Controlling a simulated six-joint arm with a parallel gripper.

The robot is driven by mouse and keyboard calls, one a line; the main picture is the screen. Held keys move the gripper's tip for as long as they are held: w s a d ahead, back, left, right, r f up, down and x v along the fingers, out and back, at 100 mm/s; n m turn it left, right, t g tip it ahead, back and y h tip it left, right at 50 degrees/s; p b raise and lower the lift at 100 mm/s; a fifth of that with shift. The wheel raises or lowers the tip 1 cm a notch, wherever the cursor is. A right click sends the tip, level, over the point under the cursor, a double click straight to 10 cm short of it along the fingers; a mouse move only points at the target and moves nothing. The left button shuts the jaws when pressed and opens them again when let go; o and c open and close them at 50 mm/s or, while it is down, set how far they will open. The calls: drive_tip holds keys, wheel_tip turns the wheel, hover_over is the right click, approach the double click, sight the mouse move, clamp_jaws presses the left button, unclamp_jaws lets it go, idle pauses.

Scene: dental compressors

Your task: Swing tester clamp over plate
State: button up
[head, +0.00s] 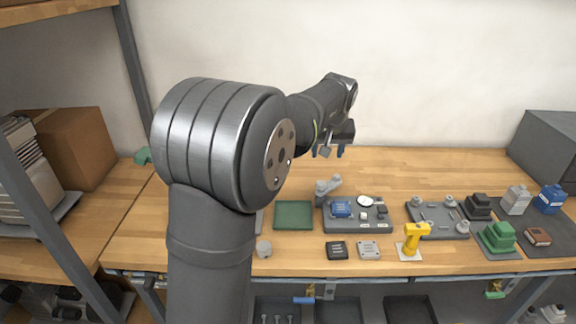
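The tester (370,228) is a dark grey block on the bench, with a white round gauge (365,201) on top. A blue piece (341,209), perhaps the plate, lies on its left part. A grey lever-like part (327,187), apparently the clamp, stands at the tester's back left corner. It seems to lie behind the blue piece rather than over it, though this is small to judge. My gripper (329,152) hangs above and behind the tester, clear of the clamp.
A green tray (294,215) lies left of the tester. A black block (337,250) and a grey block (368,249) lie in front. A yellow tool (413,238) stands front right. A grey fixture tray (436,219) lies right. The wood behind the tester is clear.

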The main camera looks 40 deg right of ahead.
sight(321, 183)
drive_tip(key=x, duration=1.6)
drive_tip(key=shift+f, duration=0.15)
clamp_jaws()
